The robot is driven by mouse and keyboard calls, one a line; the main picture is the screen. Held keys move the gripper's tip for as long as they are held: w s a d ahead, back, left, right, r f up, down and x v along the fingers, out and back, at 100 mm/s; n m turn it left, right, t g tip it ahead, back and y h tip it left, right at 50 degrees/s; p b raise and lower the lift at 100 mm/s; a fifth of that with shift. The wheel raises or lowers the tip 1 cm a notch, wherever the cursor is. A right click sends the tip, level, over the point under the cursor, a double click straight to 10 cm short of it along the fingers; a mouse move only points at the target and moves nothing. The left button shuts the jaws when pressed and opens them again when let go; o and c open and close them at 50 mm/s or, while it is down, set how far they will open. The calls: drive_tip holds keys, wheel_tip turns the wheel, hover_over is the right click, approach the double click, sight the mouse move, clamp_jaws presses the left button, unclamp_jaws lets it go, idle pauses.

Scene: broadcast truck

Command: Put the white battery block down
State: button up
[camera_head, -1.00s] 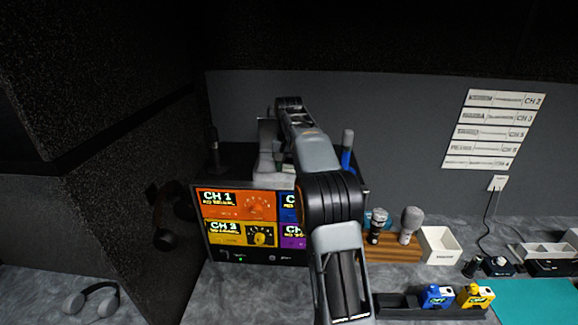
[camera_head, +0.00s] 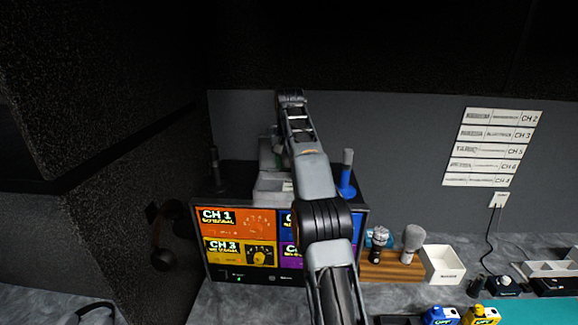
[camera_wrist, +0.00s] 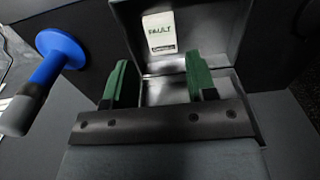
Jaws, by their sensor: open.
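My gripper (camera_wrist: 157,75) is open, its two green finger pads apart with nothing visible between them. I cannot make out a white battery block; the box's floor is mostly hidden by my gripper.
A blue-based post with a grey top (camera_wrist: 40,80) stands left of my gripper in the wrist view and right of my arm in the head view (camera_head: 347,175). A dark post (camera_head: 215,165) stands at the rack's left.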

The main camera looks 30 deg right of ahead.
drive_tip(key=shift+s+a+r, duration=0.1)
drive_tip(key=shift+a+r, duration=0.05)
drive_tip(key=shift+r, duration=0.15)
drive_tip(key=s+a+r+n+t, duration=0.3)
drive_tip(key=s+a, duration=0.6)
drive_tip(key=s, duration=0.2)
drive_tip(key=s+a+f+n+t, duration=0.1)
drive_tip(key=s+a+f, duration=0.1)
drive_tip(key=s+f, duration=0.5)
drive_tip(key=s+a+f+n+t, duration=0.1)
drive_tip(key=s+a+f, duration=0.2)
drive_tip(key=s+f, duration=0.4)
drive_tip(key=s, duration=0.3)
drive_tip(key=shift+s+a+f+n, duration=0.15)
drive_tip(key=shift+s+f+n, duration=0.1)
drive_tip(key=shift+n, duration=0.15)
drive_tip(key=shift+f, duration=0.15)
drive_tip(key=f+b, duration=0.4)
drive_tip(key=f, duration=0.1)
drive_tip(key=shift+w+f, duration=0.1)
drive_tip(key=shift+w, duration=0.1)
